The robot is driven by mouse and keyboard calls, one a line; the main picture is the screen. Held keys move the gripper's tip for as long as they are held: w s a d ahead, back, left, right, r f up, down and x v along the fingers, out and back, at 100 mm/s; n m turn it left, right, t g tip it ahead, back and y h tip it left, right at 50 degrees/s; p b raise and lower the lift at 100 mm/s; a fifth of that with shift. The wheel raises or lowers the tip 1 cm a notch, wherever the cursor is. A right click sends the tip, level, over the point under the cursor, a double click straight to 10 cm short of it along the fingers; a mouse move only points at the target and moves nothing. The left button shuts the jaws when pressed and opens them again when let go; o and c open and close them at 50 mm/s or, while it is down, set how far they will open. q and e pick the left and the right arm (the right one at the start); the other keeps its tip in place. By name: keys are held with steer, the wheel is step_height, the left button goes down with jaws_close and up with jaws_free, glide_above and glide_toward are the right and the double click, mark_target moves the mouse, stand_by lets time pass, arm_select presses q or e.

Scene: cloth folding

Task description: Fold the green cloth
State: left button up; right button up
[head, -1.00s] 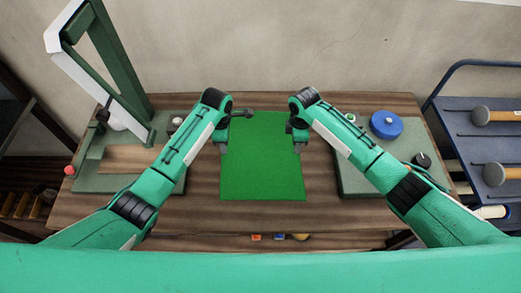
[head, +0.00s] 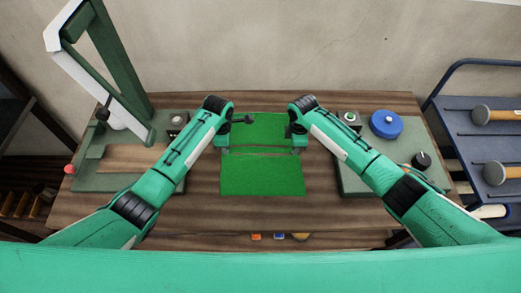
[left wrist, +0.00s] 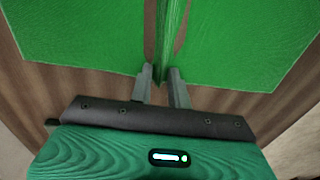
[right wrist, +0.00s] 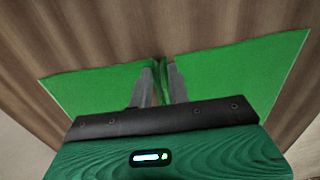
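The green cloth (head: 262,178) lies on the wooden table, with a raised crease across its middle between my two grippers. My left gripper (head: 225,149) is at the cloth's left edge, and its fingers (left wrist: 160,72) are shut on a pinched ridge of cloth. My right gripper (head: 299,148) is at the right edge, and its fingers (right wrist: 160,68) are also shut on a pinched ridge. On both sides of the ridge the cloth spreads out flat. The fingertips are partly hidden in the head view.
A green board (head: 88,177) with a tall frame stands at the left of the table. Another board (head: 352,183) at the right holds a blue round part (head: 386,124) and a black knob (head: 422,160). The table in front of the cloth is clear.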

arm_select(q)
jaws_close()
arm_select(e)
jaws_close()
